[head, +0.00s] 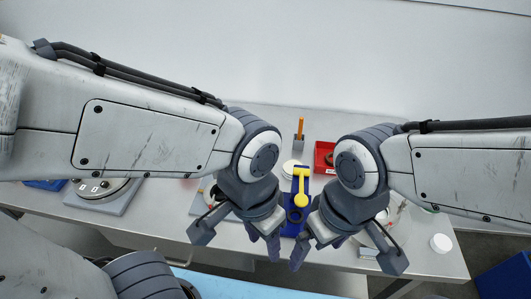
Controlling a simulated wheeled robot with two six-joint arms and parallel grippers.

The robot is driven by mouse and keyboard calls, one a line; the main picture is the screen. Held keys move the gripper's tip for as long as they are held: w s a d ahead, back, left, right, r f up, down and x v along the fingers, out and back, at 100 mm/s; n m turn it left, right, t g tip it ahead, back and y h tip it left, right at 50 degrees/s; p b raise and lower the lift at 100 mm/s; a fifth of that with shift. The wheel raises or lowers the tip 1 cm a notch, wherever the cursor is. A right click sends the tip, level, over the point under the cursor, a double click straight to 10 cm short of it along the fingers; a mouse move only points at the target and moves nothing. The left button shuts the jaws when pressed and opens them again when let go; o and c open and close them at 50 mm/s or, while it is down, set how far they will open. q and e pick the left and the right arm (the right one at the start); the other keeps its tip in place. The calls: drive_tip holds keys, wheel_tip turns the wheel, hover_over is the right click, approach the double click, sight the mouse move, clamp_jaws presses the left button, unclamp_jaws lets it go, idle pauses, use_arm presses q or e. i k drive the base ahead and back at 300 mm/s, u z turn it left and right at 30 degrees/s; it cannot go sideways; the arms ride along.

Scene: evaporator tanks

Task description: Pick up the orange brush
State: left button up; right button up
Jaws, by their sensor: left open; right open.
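The orange brush (300,126) stands upright at the back of the metal table, with its lower end at a small grey block (298,144). My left gripper (265,242) and my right gripper (308,250) both point down over the front middle of the table, close to each other. Both are open and appear empty. The brush is well behind both grippers, in the gap between my two wrists, and nothing touches it. The brush's lower end is hard to make out.
A blue tray (287,229) with a yellow tool (302,188) lies between my grippers. A red tray (321,161) is right of the brush. A white round lid (440,243) sits at right. A grey scale-like device (103,197) is at left. A blue bin (505,277) stands lower right.

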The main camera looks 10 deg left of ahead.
sight(301, 121)
drive_tip(key=z, duration=0.95)
drive_tip(key=k, duration=0.15)
drive_tip(key=u, duration=0.6)
drive_tip(key=i, duration=0.5)
